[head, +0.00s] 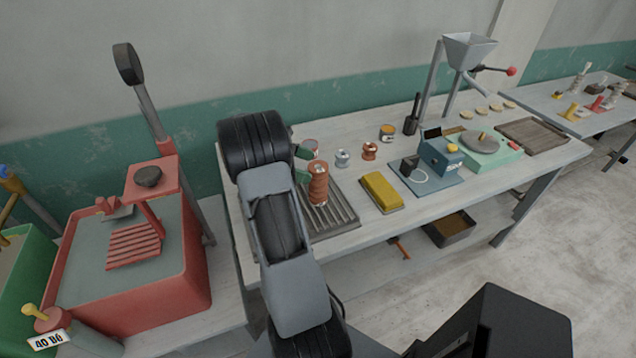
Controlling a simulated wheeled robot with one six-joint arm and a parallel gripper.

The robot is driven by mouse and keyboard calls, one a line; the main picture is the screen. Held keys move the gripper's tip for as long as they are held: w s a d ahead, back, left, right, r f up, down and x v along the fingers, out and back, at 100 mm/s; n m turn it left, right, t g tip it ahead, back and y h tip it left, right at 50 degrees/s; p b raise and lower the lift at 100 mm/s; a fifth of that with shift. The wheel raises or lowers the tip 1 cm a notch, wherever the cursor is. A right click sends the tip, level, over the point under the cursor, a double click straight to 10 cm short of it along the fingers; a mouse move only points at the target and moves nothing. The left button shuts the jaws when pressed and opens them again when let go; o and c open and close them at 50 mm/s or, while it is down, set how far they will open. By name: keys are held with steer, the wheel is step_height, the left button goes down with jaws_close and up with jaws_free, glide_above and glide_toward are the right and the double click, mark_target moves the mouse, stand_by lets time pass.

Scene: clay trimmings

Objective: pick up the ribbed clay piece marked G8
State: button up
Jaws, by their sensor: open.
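A ribbed reddish-brown clay piece (318,186) stands upright on a dark slatted tray (343,215) at the left part of the workbench. A small pale mark shows near its top, too small to read. My gripper (304,164) is open, with green fingertips just to the left of the clay piece's upper part. My arm hides the left part of the tray. I cannot tell whether a fingertip touches the piece.
Small cans and a short brown ribbed piece (370,151) stand behind the tray. A yellow block (382,190) and a blue box (440,155) lie to the right. A red basin (180,260) stands left of the bench (240,212).

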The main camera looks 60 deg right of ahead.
mark_target(318, 170)
steer(key=shift+p+x, duration=0.5)
steer(key=shift+x, duration=1.6)
steer(key=shift+a, duration=0.1)
steer(key=shift+c, duration=0.3)
jaws_close()
